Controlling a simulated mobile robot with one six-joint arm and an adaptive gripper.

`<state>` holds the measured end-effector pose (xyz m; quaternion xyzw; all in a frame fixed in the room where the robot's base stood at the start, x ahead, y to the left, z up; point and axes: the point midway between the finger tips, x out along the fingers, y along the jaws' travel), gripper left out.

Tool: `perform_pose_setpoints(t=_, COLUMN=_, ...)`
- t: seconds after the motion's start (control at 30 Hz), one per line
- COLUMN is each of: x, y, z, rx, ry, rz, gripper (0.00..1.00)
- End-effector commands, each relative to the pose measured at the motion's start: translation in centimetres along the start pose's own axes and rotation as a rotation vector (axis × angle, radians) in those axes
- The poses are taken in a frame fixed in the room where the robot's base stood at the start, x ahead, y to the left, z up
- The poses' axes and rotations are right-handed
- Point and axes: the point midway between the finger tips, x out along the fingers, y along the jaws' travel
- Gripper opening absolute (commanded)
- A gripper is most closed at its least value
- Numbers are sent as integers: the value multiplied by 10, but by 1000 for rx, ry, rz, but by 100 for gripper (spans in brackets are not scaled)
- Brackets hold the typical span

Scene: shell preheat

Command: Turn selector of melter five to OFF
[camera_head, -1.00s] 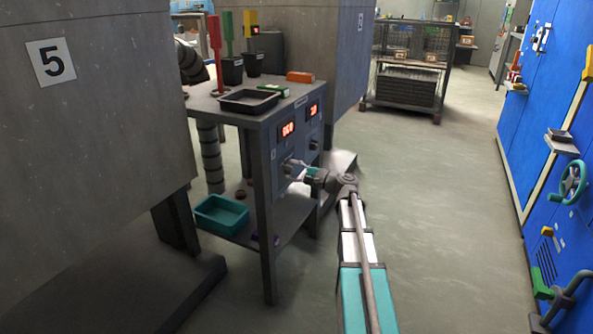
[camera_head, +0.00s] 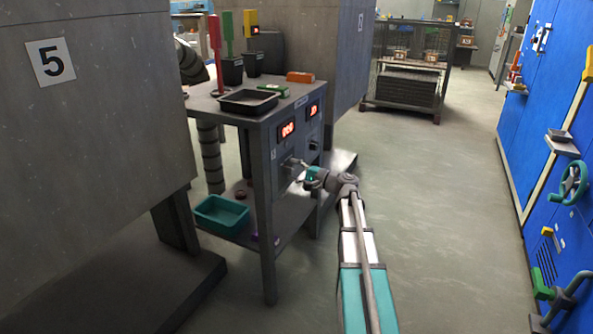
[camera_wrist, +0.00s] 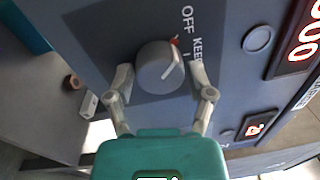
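The selector knob (camera_wrist: 160,68) is a round grey knob with a light pointer line and a red mark near its rim, on a dark panel. The labels OFF and KEEP stand above it in the wrist view; further lettering is hidden. The pointer aims up and slightly right, nearer KEEP than OFF. My gripper (camera_wrist: 160,82) has its two fingers on either side of the knob, apart from each other. Whether they touch the knob is not clear. In the head view my gripper (camera_head: 300,165) is at the front panel of the cart beside the block marked 5 (camera_head: 51,63).
The panel carries red displays (camera_head: 287,130) and a round button (camera_wrist: 257,39). A black tray (camera_head: 248,101) lies on the cart top and a teal bin (camera_head: 221,215) on its lower shelf. Blue cabinets (camera_head: 548,120) line the right side. The floor between is clear.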

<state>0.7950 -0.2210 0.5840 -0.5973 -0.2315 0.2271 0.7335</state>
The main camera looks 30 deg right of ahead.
Motion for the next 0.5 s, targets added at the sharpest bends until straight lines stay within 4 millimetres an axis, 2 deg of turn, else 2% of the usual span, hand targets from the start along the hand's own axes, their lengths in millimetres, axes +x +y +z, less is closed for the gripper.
perform_pose_setpoints(t=0.03, x=0, y=0, z=0, rx=0, ry=-1, rz=0, gripper=87)
perform_pose_setpoints(t=0.07, x=0, y=0, z=1, rx=0, ry=-1, rz=1, gripper=92)
perform_pose_setpoints(t=0.5, x=-1, y=1, z=3, rx=1, ry=-4, rz=2, gripper=92)
